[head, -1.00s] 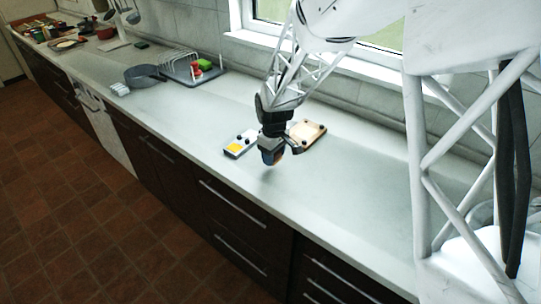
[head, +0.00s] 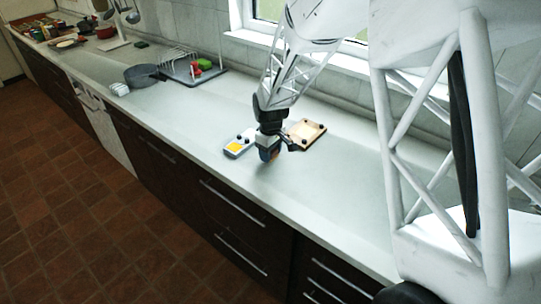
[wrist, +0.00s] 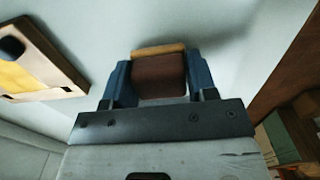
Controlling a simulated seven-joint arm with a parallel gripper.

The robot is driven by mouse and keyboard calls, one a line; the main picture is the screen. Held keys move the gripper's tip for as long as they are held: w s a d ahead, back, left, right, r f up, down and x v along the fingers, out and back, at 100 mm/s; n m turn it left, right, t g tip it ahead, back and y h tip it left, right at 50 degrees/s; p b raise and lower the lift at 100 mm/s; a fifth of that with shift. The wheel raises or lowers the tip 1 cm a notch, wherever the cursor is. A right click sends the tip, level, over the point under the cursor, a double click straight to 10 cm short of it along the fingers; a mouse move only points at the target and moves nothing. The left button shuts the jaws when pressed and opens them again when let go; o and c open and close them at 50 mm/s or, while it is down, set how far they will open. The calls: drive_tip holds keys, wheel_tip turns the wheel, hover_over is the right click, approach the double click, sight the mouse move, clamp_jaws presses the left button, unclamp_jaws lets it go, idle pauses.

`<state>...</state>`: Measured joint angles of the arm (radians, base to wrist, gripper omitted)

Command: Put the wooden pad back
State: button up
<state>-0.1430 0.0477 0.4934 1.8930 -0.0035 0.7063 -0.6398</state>
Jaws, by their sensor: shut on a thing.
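My gripper (head: 268,155) is over the worktop, between and just in front of two small boards. In the wrist view its blue fingers (wrist: 160,82) are shut on a brown block with a tan layer (wrist: 160,70), which looks like the wooden pad. In the head view the block is mostly hidden by the fingers. A pale board with a yellow patch and dark knobs (head: 239,145) lies left of the gripper. A tan wooden board with dark knobs (head: 306,133) lies to its right, partly behind it. I cannot tell whether the block touches the worktop.
A grey pan (head: 144,76) and a rack on a tray (head: 188,72) with red and green items stand farther left. The worktop (head: 185,125) is clear between them and the boards. The worktop's front edge runs close to the gripper. A wall and window are behind.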

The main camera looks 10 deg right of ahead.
drive_tip(key=shift+f, duration=0.8)
drive_tip(key=shift+f, duration=0.1)
drive_tip(key=o, duration=0.8)
drive_tip(key=shift+o, duration=0.2)
wheel_tip(320, 180, up, 12)
drive_tip(key=shift+r, duration=0.1)
idle(0.5)
